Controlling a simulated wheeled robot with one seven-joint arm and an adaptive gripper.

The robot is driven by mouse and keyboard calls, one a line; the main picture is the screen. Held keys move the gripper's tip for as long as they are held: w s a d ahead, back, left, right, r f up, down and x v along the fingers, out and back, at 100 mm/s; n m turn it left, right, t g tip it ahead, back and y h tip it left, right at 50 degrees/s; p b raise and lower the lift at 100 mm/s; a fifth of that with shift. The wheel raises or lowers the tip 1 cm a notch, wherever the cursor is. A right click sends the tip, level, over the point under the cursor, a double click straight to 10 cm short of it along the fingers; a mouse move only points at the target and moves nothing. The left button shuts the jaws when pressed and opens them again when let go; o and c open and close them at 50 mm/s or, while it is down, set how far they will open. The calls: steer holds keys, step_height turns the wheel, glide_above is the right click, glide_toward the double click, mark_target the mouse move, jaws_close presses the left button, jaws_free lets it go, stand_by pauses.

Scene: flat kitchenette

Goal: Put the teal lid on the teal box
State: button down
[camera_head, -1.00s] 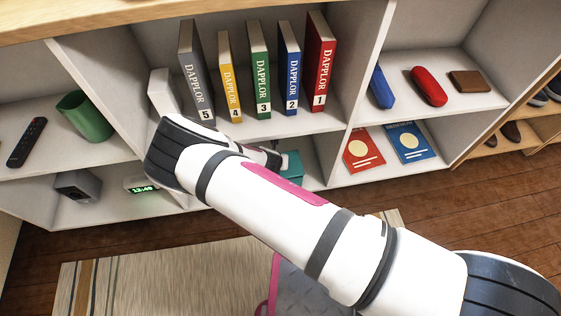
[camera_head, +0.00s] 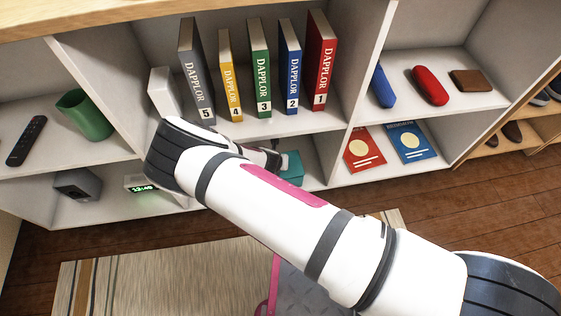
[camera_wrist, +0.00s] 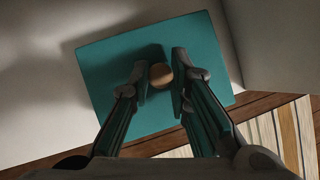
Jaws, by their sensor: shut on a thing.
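The teal lid (camera_wrist: 110,68) is a flat rectangle with a round wooden knob (camera_wrist: 160,75) in the wrist view. My gripper (camera_wrist: 160,83) has one finger on each side of the knob and is shut on it. In the head view a teal piece (camera_head: 293,170) shows in the lower middle compartment, partly behind my arm. I cannot tell whether this piece is the lid or the teal box. The box is not clearly seen apart from the lid, and whether the lid touches it cannot be told.
The white shelf (camera_head: 340,172) surrounds the teal piece, with a divider close on its right. Several upright books (camera_head: 261,75) stand on the board above. A digital clock (camera_head: 141,188) and a grey block (camera_head: 78,186) sit to the left. A striped rug (camera_head: 160,280) lies in front.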

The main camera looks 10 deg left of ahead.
steer(key=shift+f, duration=0.1)
steer(key=c, duration=1.4)
jaws_free()
